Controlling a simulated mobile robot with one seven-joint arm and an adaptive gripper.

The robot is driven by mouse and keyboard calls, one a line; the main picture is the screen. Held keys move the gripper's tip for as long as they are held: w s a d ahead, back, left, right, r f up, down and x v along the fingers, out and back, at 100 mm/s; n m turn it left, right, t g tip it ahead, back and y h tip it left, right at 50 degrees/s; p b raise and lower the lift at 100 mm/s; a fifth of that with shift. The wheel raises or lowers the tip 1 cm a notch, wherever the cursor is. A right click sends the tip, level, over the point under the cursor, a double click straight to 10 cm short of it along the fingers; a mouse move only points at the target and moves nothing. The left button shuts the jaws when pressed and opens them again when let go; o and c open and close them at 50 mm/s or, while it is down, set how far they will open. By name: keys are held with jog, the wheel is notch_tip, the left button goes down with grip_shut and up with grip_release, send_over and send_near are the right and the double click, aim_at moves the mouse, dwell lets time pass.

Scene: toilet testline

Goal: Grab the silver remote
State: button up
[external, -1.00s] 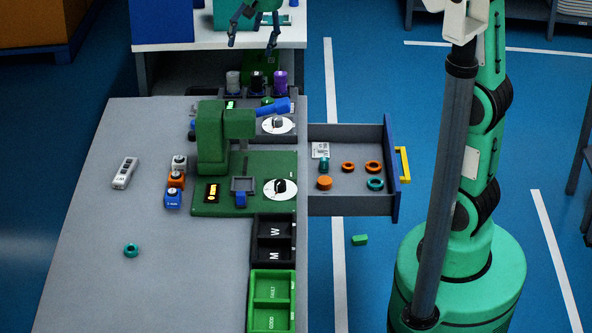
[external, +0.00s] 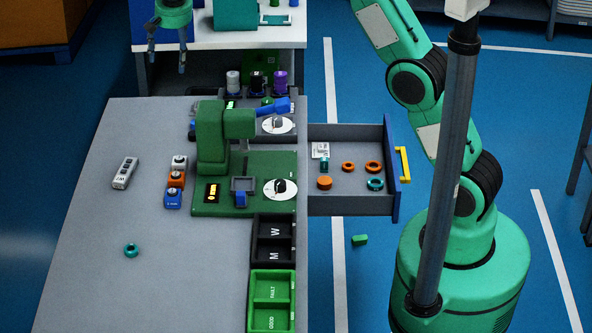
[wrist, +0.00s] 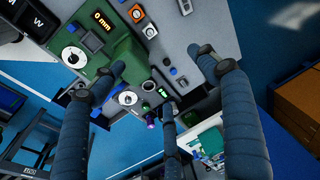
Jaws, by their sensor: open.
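The silver remote (external: 125,173) lies on the left part of the grey table, its light face with dark buttons turned up. In the wrist view a part of it (wrist: 185,6) shows at the top edge. My gripper (external: 167,64) is open and empty, with its fingers pointing down. It is at the far end of the table in the external view, well beyond the remote and apart from it. In the wrist view its dark blue fingers are spread, with nothing between them.
White, orange and blue button boxes (external: 175,181) stand right of the remote. A tall green test stand (external: 211,140) rises beside them. A teal ring (external: 131,250) lies nearer the front. An open drawer (external: 346,206) sticks out at right. The table around the remote is clear.

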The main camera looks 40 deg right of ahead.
jog(key=w+a+f+m+p, duration=0.1)
jog(key=w+a+f, duration=0.3)
jog(key=f, duration=0.4)
jog(key=w+a+f+m+g+p, duration=0.1)
jog(key=w+a+f, duration=0.3)
jog(key=f, duration=0.5)
jog(key=w+a+f+m+p, duration=0.1)
jog(key=w+a+f+p, duration=0.2)
jog(key=f, duration=0.5)
jog(key=w+a, duration=0.1)
jog(key=a, duration=0.1)
jog(key=shift+w+a+f+m+h, duration=0.15)
jog(key=shift+a+f+m+h, duration=0.15)
jog(key=shift+a+h, duration=0.1)
send_over(128, 170)
jog(key=shift+s+a+f, duration=0.15)
jog(key=shift+f, duration=1.95)
jog(key=shift+s+a+f, duration=0.15)
jog(key=shift+f, duration=1.95)
jog(key=shift+f, duration=0.1)
jog(key=shift+w+d+f, duration=0.1)
jog(key=shift+f, duration=1.15)
jog(key=shift+d+f, duration=0.1)
jog(key=shift+f, duration=1.15)
